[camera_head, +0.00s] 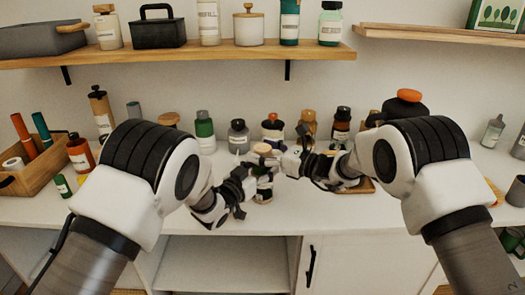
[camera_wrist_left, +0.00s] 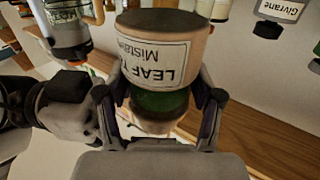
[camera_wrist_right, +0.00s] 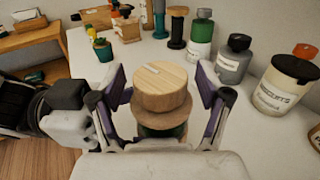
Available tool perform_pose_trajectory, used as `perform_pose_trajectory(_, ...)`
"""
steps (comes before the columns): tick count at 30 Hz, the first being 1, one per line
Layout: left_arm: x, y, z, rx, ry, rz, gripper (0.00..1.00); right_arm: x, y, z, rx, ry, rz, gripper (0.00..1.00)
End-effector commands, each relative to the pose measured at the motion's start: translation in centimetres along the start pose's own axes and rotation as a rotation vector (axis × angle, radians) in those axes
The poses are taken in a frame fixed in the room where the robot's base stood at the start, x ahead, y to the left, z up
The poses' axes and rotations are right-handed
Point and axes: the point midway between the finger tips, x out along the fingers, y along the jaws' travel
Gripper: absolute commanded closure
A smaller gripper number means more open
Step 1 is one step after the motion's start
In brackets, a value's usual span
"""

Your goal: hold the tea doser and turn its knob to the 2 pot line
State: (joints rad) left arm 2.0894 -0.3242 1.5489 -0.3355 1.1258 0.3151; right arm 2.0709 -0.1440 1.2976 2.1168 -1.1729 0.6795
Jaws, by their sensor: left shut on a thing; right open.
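The tea doser (camera_head: 264,188) stands upright above the front of the white counter, between my two grippers. In the left wrist view the doser (camera_wrist_left: 160,50) shows a cream label, a green band and a dark end. My left gripper (camera_wrist_left: 160,100) is shut around its body. The round wooden knob (camera_wrist_right: 166,88) is on top of the doser, with a short pale mark on its upper face. My right gripper (camera_wrist_right: 165,95) is open, with one finger on each side of the knob and gaps visible. I cannot make out the 2 pot line.
Several jars and bottles stand behind the doser, among them a green bottle (camera_head: 204,130) and a grey bottle (camera_head: 238,137). A wooden crate (camera_head: 45,160) is at the left. A shelf (camera_head: 180,55) hangs above. The counter front near the doser is clear.

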Motion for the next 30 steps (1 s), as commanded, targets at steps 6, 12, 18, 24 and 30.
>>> perform_pose_trajectory(6,-0.01,0.02,0.05,-0.001,-0.001,0.000,0.87,-0.04,-0.01,-0.01,0.000,0.000,0.000,0.41)
perform_pose_trajectory(12,-0.01,0.03,0.06,0.000,-0.001,0.001,0.87,-0.05,-0.01,-0.01,0.000,0.000,0.000,0.85)
perform_pose_trajectory(18,0.00,0.06,0.05,0.000,-0.001,0.001,0.87,0.06,0.10,0.08,0.001,-0.001,-0.040,0.85)
perform_pose_trajectory(24,0.00,0.11,0.07,0.001,-0.001,0.003,0.87,0.13,0.21,0.08,-0.001,0.001,-0.223,0.85)
perform_pose_trajectory(30,0.00,0.16,0.08,0.002,-0.001,0.004,0.87,0.07,0.09,0.05,-0.003,0.001,-0.368,0.85)
